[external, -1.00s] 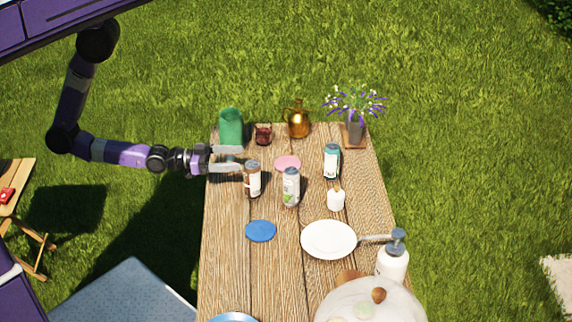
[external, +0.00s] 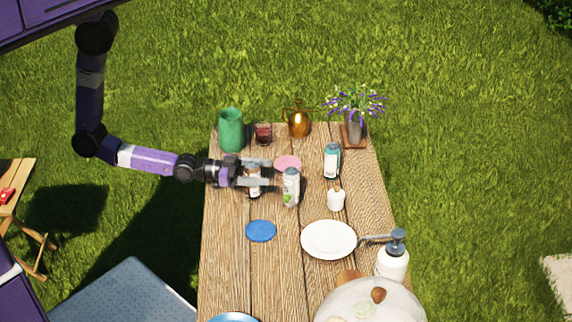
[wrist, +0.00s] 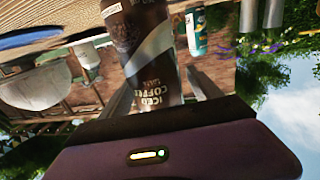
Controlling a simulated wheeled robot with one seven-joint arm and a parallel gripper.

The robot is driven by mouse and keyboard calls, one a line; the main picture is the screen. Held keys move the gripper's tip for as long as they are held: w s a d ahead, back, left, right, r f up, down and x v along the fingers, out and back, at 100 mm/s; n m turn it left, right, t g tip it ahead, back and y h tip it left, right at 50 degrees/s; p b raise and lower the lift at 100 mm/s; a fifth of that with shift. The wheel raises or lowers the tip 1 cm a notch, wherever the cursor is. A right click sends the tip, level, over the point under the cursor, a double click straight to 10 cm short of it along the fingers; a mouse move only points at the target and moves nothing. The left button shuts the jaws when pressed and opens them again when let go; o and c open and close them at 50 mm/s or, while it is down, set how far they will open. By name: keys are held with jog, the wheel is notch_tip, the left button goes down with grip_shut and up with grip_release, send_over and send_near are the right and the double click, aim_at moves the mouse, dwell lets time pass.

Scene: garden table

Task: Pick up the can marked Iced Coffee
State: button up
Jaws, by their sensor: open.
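The brown can marked Iced Coffee (external: 254,192) stands on the wooden table near its left edge, partly hidden by my gripper. In the wrist view the can (wrist: 152,50) is large and close, with its lettering upside down in the picture. My gripper (external: 266,176) is open, its two fingers on either side of the can. Whether the fingers touch it I cannot tell.
A pale can (external: 291,187) stands close to the right of my fingertips. A teal can (external: 331,161) and a white candle (external: 336,200) are farther right. A pink coaster (external: 288,162) lies behind, a blue coaster (external: 261,231) in front. A green pitcher (external: 231,130) stands at the back left.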

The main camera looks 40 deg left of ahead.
grip_shut()
dwell(0.3)
jog(key=shift+r, duration=0.15)
